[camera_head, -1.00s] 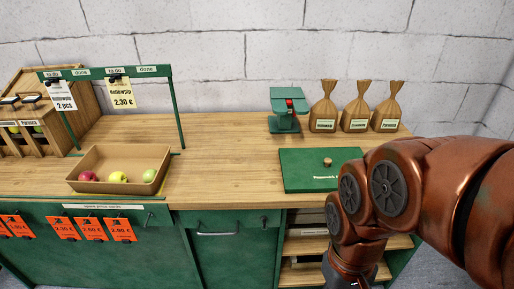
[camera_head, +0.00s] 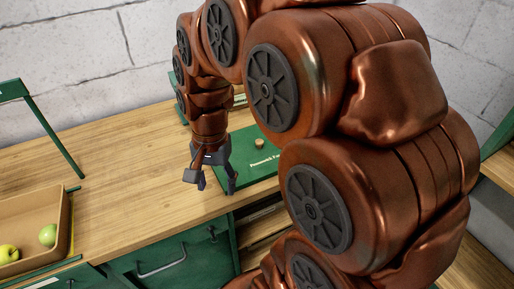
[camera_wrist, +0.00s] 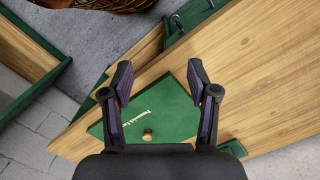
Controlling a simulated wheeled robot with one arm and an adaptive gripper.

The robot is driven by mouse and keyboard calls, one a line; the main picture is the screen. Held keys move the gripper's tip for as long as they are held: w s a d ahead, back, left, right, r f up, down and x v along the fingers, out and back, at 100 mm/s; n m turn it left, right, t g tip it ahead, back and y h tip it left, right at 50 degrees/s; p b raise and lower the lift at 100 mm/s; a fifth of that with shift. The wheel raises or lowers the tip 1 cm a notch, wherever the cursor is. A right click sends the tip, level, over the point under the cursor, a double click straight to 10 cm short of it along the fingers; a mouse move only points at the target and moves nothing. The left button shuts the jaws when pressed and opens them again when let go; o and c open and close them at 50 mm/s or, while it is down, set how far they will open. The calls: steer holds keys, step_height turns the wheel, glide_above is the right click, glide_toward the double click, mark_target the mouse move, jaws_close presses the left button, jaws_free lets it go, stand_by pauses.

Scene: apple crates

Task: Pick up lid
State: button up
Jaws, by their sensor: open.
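The lid is a flat green board (camera_head: 262,168) with light lettering and a small round wooden knob (camera_head: 259,143). It lies on the wooden counter, partly hidden behind my arm in the head view. In the wrist view the green lid (camera_wrist: 172,112) lies below and between my fingers, with its knob (camera_wrist: 147,135) near the palm. My gripper (camera_head: 216,186) points down with its fingers spread, at the lid's left side in the head view. It also shows in the wrist view (camera_wrist: 160,78), open and empty. It appears above the lid and apart from the knob.
A cardboard-brown tray (camera_head: 40,229) with apples stands at the left on the counter (camera_head: 120,160). A green post frame (camera_head: 50,135) rises behind it. Green drawers with handles (camera_head: 162,262) are below the counter edge. The counter between tray and lid is clear.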

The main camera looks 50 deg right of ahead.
steer(key=w+d+f+m+t, duration=0.1)
steer(key=w+d+m, duration=0.3)
steer(key=d+m, duration=0.15)
steer(key=w+d+f+m, duration=0.1)
steer(key=w+d+m, duration=0.35)
steer(key=d, duration=0.25)
steer(key=m+t+b, duration=0.1)
steer(key=m, duration=0.9)
glide_above(259, 141)
steer(key=s, duration=0.2)
step_height(259, 141, down, 3)
steer(key=shift+w+f+p, duration=0.35)
steer(key=shift+f+p, duration=0.05)
steer(key=shift+f, duration=0.85)
steer(key=shift+w+f+p, duration=0.3)
steer(key=shift+f+p, duration=0.1)
steer(key=shift+f, duration=0.8)
steer(key=shift+w+f+p, duration=0.35)
steer(key=shift+f+p, duration=0.05)
steer(key=shift+f, duration=0.85)
jaws_close()
